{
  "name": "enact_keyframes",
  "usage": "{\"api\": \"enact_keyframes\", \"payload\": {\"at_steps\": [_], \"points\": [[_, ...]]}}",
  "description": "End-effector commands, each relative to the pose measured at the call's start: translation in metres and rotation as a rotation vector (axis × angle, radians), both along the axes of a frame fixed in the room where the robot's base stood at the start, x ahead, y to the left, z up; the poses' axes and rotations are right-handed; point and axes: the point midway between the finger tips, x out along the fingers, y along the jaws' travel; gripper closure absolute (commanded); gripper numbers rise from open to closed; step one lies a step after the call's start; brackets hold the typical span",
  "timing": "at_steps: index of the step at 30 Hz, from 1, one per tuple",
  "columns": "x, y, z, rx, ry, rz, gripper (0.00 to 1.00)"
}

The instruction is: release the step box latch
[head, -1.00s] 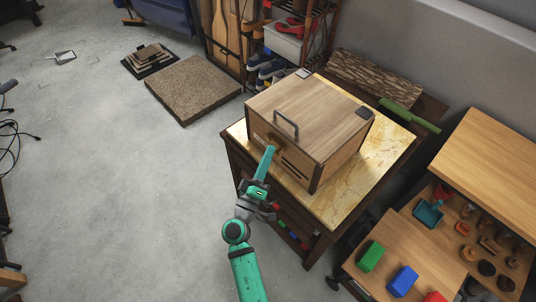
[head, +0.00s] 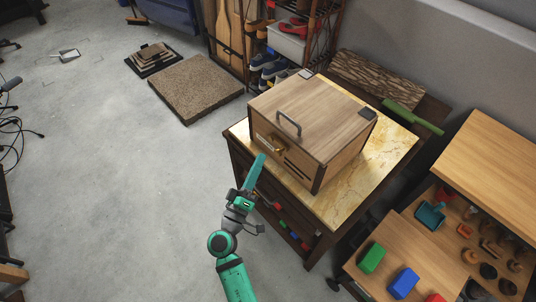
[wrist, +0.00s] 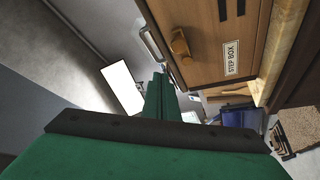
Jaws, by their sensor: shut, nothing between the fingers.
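The step box (head: 322,110) is a closed wooden box with a grey bar handle (head: 289,124) on its lid. Its brass latch (head: 277,147) is on the front face, below the handle. In the wrist view the latch (wrist: 180,44) projects from the wooden face, near the printed STEP BOX label (wrist: 231,58). My gripper (head: 261,158) is green, shut and empty, in front of the box and to the left of the latch. In the wrist view its closed fingers (wrist: 160,92) are apart from the latch. Whether the latch is released cannot be told.
The box stands on a marble-topped table (head: 362,190). A wooden bench with coloured blocks (head: 403,281) stands at the lower right. A shoe rack (head: 290,48) is behind the table.

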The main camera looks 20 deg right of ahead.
Motion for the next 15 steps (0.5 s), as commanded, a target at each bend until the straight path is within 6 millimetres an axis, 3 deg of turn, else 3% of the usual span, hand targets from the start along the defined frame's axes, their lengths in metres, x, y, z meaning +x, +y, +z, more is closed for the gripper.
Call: {"api": "enact_keyframes", "payload": {"at_steps": [6, 15], "points": [[-0.009, 0.031, -0.015, -0.001, 0.0, 0.009, 1.0], [-0.013, 0.041, -0.019, -0.001, -0.002, 0.009, 1.0]]}}
